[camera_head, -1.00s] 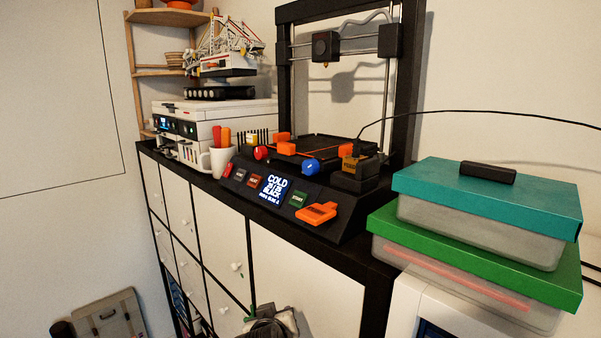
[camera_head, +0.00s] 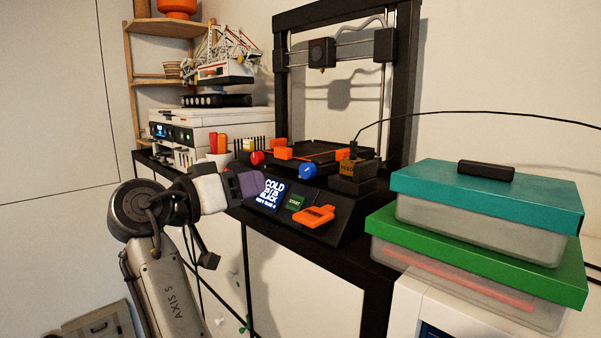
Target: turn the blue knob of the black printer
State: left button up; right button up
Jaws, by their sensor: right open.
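The black printer (camera_head: 335,212) stands on top of the shelf unit, with a tall frame behind its bed. Its blue knob (camera_head: 308,171) sits at the front right of the bed, above the sloped panel with a lit screen (camera_head: 270,193). My right gripper (camera_head: 248,185) is in front of the panel's left part, to the left of the blue knob and apart from it in the picture. It is open, and I see nothing held in it. It hides the left panel buttons. My left gripper is not in view.
A red knob (camera_head: 257,158) and orange clips (camera_head: 283,153) are near the bed. An orange tag (camera_head: 314,216) lies on the panel's right. A feed box (camera_head: 352,180) stands right of the blue knob. Teal-lidded (camera_head: 485,190) and green-lidded (camera_head: 470,250) boxes are stacked at right.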

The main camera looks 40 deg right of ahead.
aim_at(304, 170)
jog(key=d, duration=0.4)
jog(key=w+d+p, duration=0.1)
jog(key=d, duration=0.4)
jog(key=d+p, duration=0.1)
jog(key=d, duration=0.3)
jog(key=shift+w+d, duration=0.15)
jog(key=shift+d, duration=0.05)
jog(key=c, duration=0.7)
jog(key=shift+o, duration=0.2)
jog(key=shift+m, duration=0.6)
jog(key=m, duration=0.4)
jog(key=o, duration=0.7)
jog(key=shift+c, duration=0.2)
